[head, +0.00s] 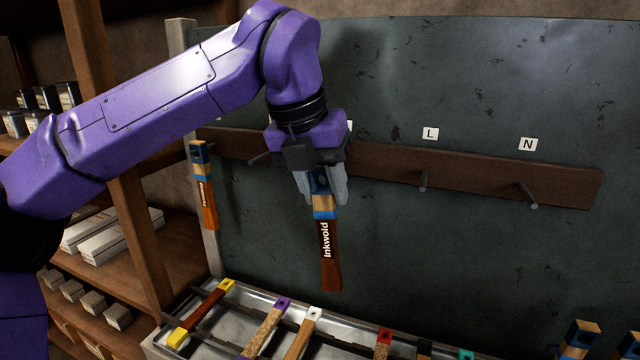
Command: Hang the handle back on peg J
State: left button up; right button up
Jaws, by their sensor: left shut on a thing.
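My left gripper (322,190) is shut on the top of a handle (328,235), which hangs down from it. The handle has a blue and tan upper part and a dark reddish-brown lower part lettered "Inkwold". Gripper and handle are in front of the brown peg rail (470,185); I cannot tell how far from it. The letter J does not show; label tiles left of L are mostly covered by my arm and gripper. Bare pegs show under L (424,181) and under N (528,196). Another peg (261,158) sticks out left of the gripper. My right gripper is not in view.
A similar blue-topped handle (203,185) hangs at the rail's left end. Below, a metal tray (250,349) holds several handles with coloured ends. More handles (577,340) stand at bottom right. Wooden shelving (105,130) with boxes is at left.

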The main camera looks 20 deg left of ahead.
pick_arm(q)
jog(key=shift+w+f+p, duration=0.1)
jog(key=shift+w+p, duration=1.1)
jog(key=shift+w, duration=1.05)
jog(key=shift+f, duration=0.2)
